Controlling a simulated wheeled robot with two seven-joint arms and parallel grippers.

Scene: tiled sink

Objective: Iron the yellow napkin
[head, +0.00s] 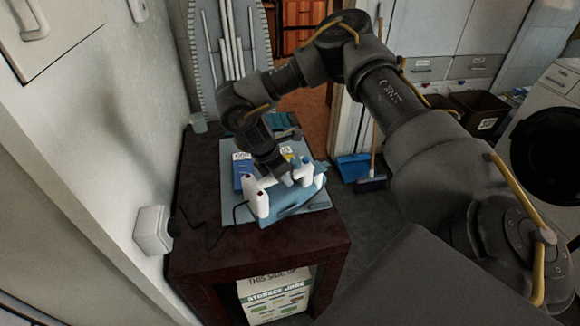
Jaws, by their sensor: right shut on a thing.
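My right gripper (290,178) reaches down over the table and is shut on what looks like the handle of a white and light-blue iron (262,203). The iron is at the front of a pale blue-grey mat (233,150), and my gripper partly hides it. A small yellow patch (288,158) shows just behind the gripper; I cannot tell whether it is the yellow napkin. The rest of that spot is hidden by my arm. My left gripper is not in view.
The dark wooden table (195,165) stands against the left wall. A blue item (240,172) is left of the gripper. A pale cup (198,122) stands at the back left corner. A dark cord runs from the iron toward a white wall box (153,231).

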